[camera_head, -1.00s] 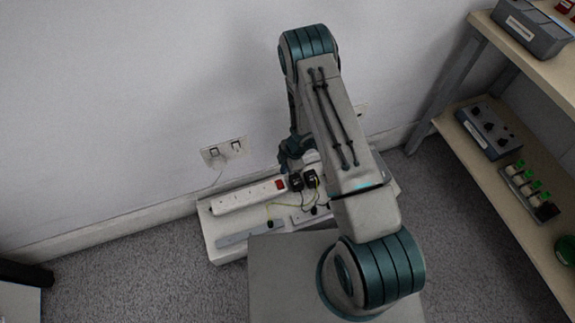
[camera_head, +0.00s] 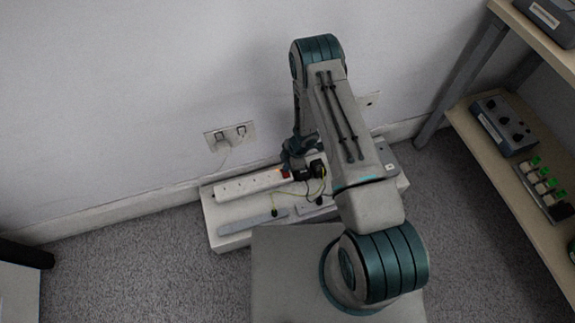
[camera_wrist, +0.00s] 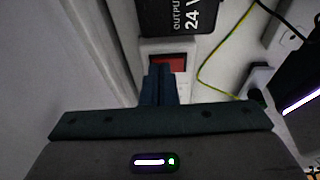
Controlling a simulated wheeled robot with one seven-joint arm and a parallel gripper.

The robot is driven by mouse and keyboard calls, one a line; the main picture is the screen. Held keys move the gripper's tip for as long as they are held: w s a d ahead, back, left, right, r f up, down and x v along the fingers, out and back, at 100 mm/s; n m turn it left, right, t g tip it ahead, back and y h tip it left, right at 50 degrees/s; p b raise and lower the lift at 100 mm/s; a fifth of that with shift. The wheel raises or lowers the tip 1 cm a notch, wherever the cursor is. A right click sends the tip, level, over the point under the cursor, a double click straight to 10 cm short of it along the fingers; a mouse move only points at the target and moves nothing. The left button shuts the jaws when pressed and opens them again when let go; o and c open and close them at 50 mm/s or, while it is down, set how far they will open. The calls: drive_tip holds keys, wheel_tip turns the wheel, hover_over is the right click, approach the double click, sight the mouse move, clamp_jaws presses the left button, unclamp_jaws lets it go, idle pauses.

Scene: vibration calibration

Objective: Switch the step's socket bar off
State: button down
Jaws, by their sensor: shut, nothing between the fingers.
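The white socket bar (camera_head: 240,187) lies along the back of a low white step (camera_head: 213,219) against the wall. Its red rocker switch (camera_wrist: 170,63) shows in the wrist view, just beyond my fingertips. My gripper (camera_wrist: 158,72) is shut and empty, its fingertips at the near edge of the switch and overlapping it in the picture; I cannot tell whether they touch it. In the head view my gripper (camera_head: 298,160) is over the switch end of the bar and hides part of it. Whether the switch is on or off is not clear.
A black 24 V adapter (camera_wrist: 180,15) is plugged in beside the switch, with a yellow-green cable (camera_wrist: 208,75) nearby. A grey bar (camera_head: 240,226) lies at the step's front. A wall socket (camera_head: 230,137) is above. Shelving (camera_head: 480,100) stands at right.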

sight(289, 175)
drive_tip(key=shift+f, duration=0.25)
drive_tip(key=shift+s+d, duration=0.25)
drive_tip(key=shift+s, duration=0.55)
drive_tip(key=shift+r, duration=0.15)
wheel_tip(289, 175, up, 5)
drive_tip(key=p, duration=0.4)
drive_tip(key=p+v, duration=0.3)
drive_tip(key=v, duration=0.6)
drive_tip(key=shift+w, duration=0.35)
